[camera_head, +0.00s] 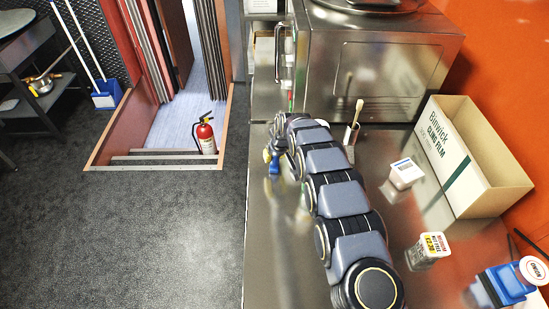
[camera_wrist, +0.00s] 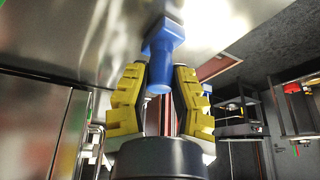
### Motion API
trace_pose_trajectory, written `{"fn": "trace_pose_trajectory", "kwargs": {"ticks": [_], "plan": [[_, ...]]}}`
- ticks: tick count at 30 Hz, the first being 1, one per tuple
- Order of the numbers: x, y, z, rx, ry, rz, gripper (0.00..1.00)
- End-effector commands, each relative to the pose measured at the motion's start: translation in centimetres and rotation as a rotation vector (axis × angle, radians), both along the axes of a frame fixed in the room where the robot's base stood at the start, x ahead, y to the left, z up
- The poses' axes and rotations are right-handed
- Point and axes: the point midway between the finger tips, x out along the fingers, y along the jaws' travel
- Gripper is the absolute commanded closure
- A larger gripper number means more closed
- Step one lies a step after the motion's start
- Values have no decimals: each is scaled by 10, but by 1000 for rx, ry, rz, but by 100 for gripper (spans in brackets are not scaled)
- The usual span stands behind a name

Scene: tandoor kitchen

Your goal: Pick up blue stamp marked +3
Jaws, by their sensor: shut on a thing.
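My gripper (camera_wrist: 160,95) has yellow fingers shut on the handle of a blue stamp (camera_wrist: 165,40) in the wrist view. The stamp's wider end points away from the gripper, toward the shiny metal counter; whether it touches the counter I cannot tell. In the head view, my gripper (camera_head: 269,154) is at the counter's left edge, partly hidden by my arm, with the blue stamp (camera_head: 274,165) just below it. No +3 mark on the stamp can be read in either view.
My arm lies along the metal counter (camera_head: 275,260). To its right are a cling film box (camera_head: 475,160), a small white item (camera_head: 404,174), a labelled tub (camera_head: 428,250) and another blue item with a round label (camera_head: 505,285). A steel oven (camera_head: 375,75) and brush pot (camera_head: 352,140) stand behind.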

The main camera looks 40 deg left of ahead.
Motion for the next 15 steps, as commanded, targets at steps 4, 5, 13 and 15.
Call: {"fn": "trace_pose_trajectory", "kwargs": {"ticks": [4,5,13,15], "plan": [[0,-1,8,-1,2,-1,100],[0,0,12,-1,1,-1,100],[-9,-14,49,-3,2,-1,100],[-15,-20,62,-1,-1,1,100]]}}
